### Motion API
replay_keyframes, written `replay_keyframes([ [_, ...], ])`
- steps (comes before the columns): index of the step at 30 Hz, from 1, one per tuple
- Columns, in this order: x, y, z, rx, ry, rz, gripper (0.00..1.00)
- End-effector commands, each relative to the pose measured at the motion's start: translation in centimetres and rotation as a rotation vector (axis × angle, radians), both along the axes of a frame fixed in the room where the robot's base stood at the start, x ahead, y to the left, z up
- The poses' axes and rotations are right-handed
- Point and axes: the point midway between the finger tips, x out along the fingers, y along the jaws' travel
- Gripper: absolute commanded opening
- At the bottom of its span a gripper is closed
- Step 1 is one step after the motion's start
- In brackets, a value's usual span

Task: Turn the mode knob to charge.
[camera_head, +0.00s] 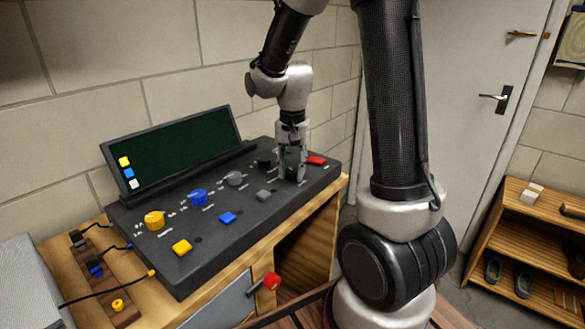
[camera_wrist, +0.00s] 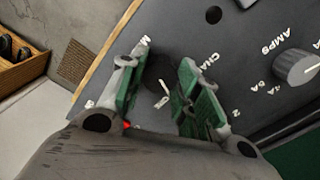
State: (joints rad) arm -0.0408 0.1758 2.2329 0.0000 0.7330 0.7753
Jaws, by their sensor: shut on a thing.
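My gripper (camera_head: 291,178) points down onto the right part of the black control panel (camera_head: 180,268). In the wrist view my gripper (camera_wrist: 158,90) has its green-padded fingers on either side of a dark round knob (camera_wrist: 162,68), shut on it. Part of a white label starting "CHA" (camera_wrist: 209,69) shows beside the right finger, and other white letters are partly covered by the fingers. The knob's pointer and exact setting are hard to make out. In the head view the fingers hide the held spot.
A grey knob marked AMPS (camera_wrist: 297,67) stands clear of the fingers. The head view also shows a yellow knob (camera_head: 155,220), a blue knob (camera_head: 198,197), a red piece (camera_head: 316,160) right of my gripper, and a dark screen (camera_head: 175,150) behind. A shoe shelf (camera_head: 515,240) stands right.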

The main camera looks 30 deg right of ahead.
Motion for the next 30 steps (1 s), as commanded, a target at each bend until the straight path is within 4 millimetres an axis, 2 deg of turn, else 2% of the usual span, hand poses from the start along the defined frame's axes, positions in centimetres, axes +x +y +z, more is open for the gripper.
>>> replay_keyframes([
  [8,0.02,-0.01,0.03,0.0,0.0,0.11,0.09],
  [21,0.03,0.0,0.04,-0.001,-0.001,0.456,0.09],
  [30,0.04,-0.01,0.04,-0.001,-0.001,0.629,0.09],
])
